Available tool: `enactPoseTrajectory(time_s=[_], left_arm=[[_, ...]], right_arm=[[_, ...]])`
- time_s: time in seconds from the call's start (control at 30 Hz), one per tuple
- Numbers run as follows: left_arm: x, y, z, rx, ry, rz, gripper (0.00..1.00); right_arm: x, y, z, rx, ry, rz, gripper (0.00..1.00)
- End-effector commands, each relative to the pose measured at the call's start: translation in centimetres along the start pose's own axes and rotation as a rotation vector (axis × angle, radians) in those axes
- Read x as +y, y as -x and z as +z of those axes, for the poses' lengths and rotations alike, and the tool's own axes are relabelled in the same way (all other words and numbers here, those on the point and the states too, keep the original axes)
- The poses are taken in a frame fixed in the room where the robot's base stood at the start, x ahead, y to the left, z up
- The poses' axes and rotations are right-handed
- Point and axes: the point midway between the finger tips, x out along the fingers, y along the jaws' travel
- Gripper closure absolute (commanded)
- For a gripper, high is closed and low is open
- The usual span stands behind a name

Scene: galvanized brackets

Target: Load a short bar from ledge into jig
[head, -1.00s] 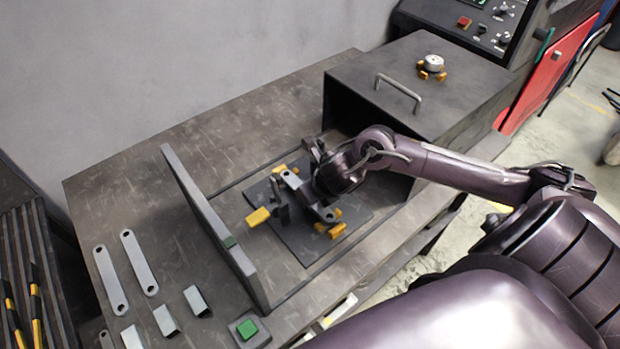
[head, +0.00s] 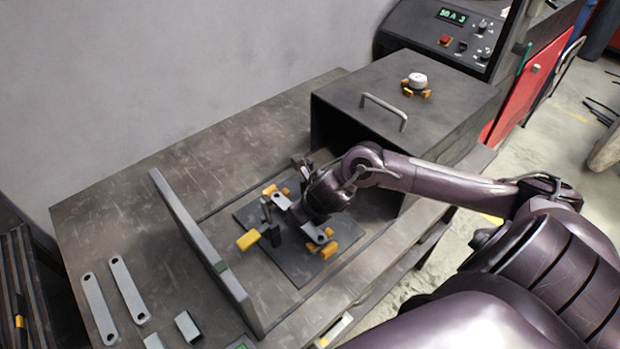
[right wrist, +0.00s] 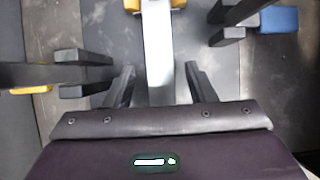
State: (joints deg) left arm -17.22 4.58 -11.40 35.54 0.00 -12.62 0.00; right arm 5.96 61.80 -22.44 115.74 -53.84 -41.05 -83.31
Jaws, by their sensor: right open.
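The jig (head: 300,270) is a dark plate with yellow blocks and a yellow-handled clamp (head: 248,240) on the bench. A grey bar (head: 281,201) lies across it, partly hidden by my right gripper. In the right wrist view the bar (right wrist: 158,50) runs up the picture between the fingers, with visible gaps on both sides. My right gripper (right wrist: 158,85) is open around the bar, low over the jig; in the head view its fingers are mostly hidden by my wrist. I cannot tell whether the bar is fully seated. My left gripper is not in view.
An upright grey wall (head: 200,250) stands left of the jig. Beyond it lie two long bars (head: 128,290) and short angle pieces (head: 188,326). A dark box with a handle (head: 385,108) stands behind my right arm. The bench at back left is clear.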

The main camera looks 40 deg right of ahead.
Motion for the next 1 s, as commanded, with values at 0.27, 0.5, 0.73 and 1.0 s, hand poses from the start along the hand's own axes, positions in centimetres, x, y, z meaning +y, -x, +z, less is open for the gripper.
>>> enactPoseTrajectory(time_s=[0.27,0.5,0.73,1.0], left_arm=[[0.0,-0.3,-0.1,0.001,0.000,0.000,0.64],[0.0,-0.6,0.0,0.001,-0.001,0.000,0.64],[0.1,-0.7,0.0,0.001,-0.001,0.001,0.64],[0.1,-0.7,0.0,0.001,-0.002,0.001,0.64]], right_arm=[[-0.1,6.3,0.0,-0.004,0.011,-0.006,0.50],[-0.2,10.1,-0.1,-0.002,0.005,-0.005,0.50],[0.0,11.4,-0.1,-0.001,0.003,-0.002,0.50],[0.0,11.5,0.0,-0.001,0.002,-0.001,0.50]])
